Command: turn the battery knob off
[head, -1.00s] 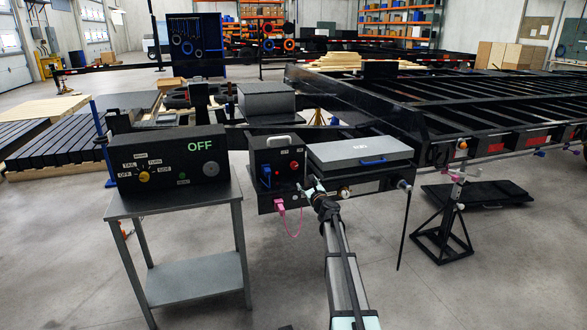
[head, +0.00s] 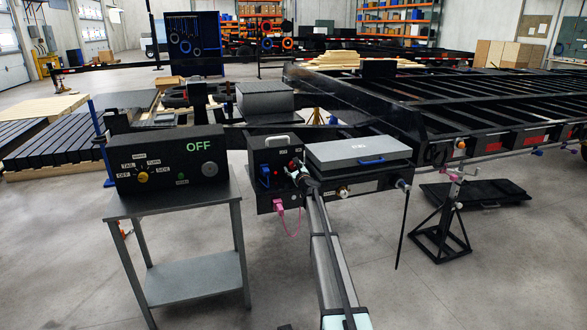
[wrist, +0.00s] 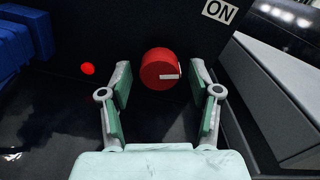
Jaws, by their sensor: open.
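The red battery knob (wrist: 158,69) is on a black panel, with a white pointer mark on its face reaching to the right. An ON label (wrist: 219,11) is at its upper right. My gripper (wrist: 162,70) is open in the wrist view, one finger on each side of the knob in the picture. I see a gap on both sides; whether the fingertips reach around it in depth, I cannot tell. In the head view, my gripper (head: 298,172) is at the front of the black battery box (head: 264,205) and partly hides the knob.
A red light (wrist: 88,69) and a blue part (wrist: 18,38) are left of the knob. A grey lidded case (head: 345,150) is close on the right. A pink plug (head: 278,205) hangs below. A control box (head: 168,160) showing OFF stands on a table at left.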

